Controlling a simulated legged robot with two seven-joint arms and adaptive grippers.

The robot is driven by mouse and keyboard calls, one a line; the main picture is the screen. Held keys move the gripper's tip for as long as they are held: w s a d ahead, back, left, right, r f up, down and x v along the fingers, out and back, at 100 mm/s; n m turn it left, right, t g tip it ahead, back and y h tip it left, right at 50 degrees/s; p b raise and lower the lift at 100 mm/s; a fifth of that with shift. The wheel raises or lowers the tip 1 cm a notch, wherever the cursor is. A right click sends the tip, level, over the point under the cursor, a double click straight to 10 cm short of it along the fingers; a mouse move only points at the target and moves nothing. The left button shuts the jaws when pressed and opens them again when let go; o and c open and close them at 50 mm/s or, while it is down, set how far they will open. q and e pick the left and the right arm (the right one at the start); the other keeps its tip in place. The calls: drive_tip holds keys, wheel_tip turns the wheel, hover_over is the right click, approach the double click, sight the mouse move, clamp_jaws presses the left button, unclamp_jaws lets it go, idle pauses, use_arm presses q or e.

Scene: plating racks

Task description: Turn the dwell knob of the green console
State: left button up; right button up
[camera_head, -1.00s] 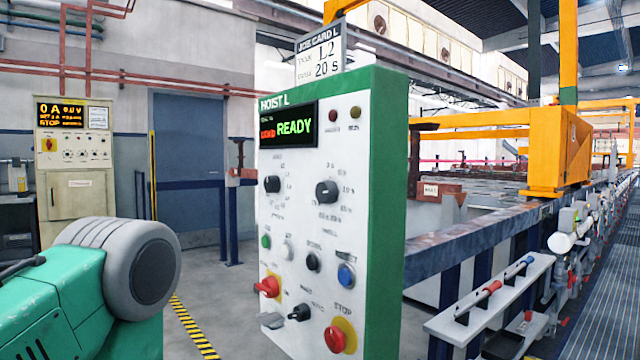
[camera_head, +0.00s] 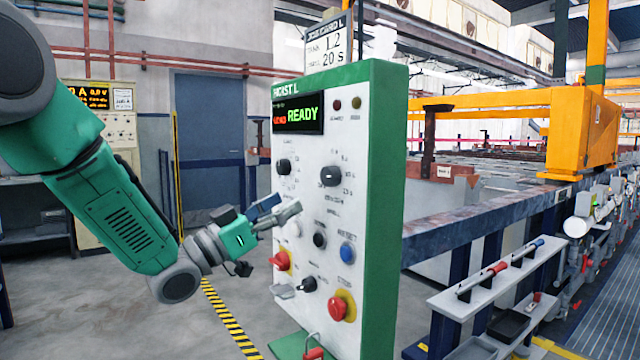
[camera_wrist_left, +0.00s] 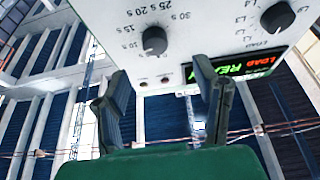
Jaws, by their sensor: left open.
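The green console (camera_head: 382,200) has a white front panel with a lit READY display (camera_head: 298,115). The dwell knob (camera_head: 331,176) is a dark knob at the upper right of the panel, with a seconds scale around it. It also shows in the left wrist view (camera_wrist_left: 154,40), upside down, with marks from 10 s to 30 s. My left gripper (camera_head: 282,207) is open and empty, in front of the panel, below and left of the dwell knob. In the left wrist view its fingers (camera_wrist_left: 162,98) stand apart, with the knob beyond them. My right gripper is out of view.
A similar dark knob (camera_head: 283,167) sits left of the dwell knob. Several buttons and a red stop button (camera_head: 341,306) lie below. A job card (camera_head: 329,45) above the console reads L2, 20 s. A rail (camera_head: 480,222) runs behind the console.

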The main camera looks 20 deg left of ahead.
sight(326, 180)
use_arm(q)
drive_tip(key=x, duration=0.6)
drive_tip(key=d+x, duration=0.1)
drive_tip(key=x, duration=0.2)
drive_tip(key=shift+s+f, duration=0.15)
drive_tip(key=shift+s, duration=0.25)
drive_tip(key=shift+w, duration=0.3)
drive_tip(key=shift+w+a, duration=0.15)
drive_tip(key=shift+a, duration=0.25)
drive_tip(key=shift+d, duration=0.3)
drive_tip(key=c, duration=0.3)
drive_tip(key=shift+d+r, duration=0.2)
drive_tip(key=shift+r, duration=0.05)
drive_tip(key=c, duration=0.8)
